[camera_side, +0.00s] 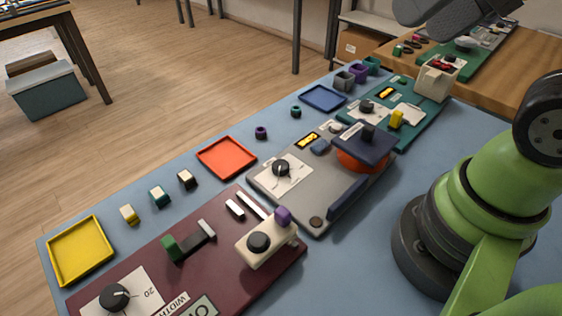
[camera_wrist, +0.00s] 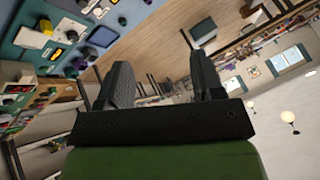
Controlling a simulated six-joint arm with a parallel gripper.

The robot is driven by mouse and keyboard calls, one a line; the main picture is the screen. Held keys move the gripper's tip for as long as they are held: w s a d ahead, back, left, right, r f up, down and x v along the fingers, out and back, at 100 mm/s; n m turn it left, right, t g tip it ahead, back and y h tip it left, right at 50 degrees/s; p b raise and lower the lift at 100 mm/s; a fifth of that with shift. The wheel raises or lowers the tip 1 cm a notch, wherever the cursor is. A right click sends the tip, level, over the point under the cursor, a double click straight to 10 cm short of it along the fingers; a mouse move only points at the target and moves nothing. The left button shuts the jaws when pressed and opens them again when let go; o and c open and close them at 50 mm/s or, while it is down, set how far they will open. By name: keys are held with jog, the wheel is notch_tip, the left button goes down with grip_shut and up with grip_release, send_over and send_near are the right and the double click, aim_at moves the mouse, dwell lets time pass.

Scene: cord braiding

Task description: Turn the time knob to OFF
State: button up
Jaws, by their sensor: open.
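Three dial knobs show in the side view, and I cannot read which is marked TIME. A black knob (camera_side: 281,168) sits on a white dial plate on the grey panel (camera_side: 262,188). Another black knob (camera_side: 366,106) is on the teal panel (camera_side: 425,118). A third black knob (camera_side: 115,297) is on the maroon panel (camera_side: 215,224), beside a printed 20 and the word WIDTH. My gripper (camera_wrist: 162,62) is open and empty in the wrist view, its two dark fingers wide apart. It is away from the panels, which show tilted at upper left there.
On the blue table lie a yellow tray (camera_side: 80,249), a red tray (camera_side: 226,157), a blue tray (camera_side: 323,97) and several small blocks. An orange round part (camera_side: 362,161) sits under a dark raised plate (camera_side: 365,143) on the grey panel. A wooden bench (camera_side: 520,66) stands behind.

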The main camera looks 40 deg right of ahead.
jog(key=w+f+m+g, duration=0.2)
jog(key=w+m+g, duration=0.1)
jog(key=w, duration=0.4)
jog(key=m+g+h, duration=0.2)
jog(key=m+g, duration=0.2)
jog(key=m, duration=0.2)
send_over(280, 165)
notch_tip(280, 165, down, 17)
notch_tip(280, 165, down, 10)
jog(key=shift+f, duration=0.2)
jog(key=c, duration=0.9)
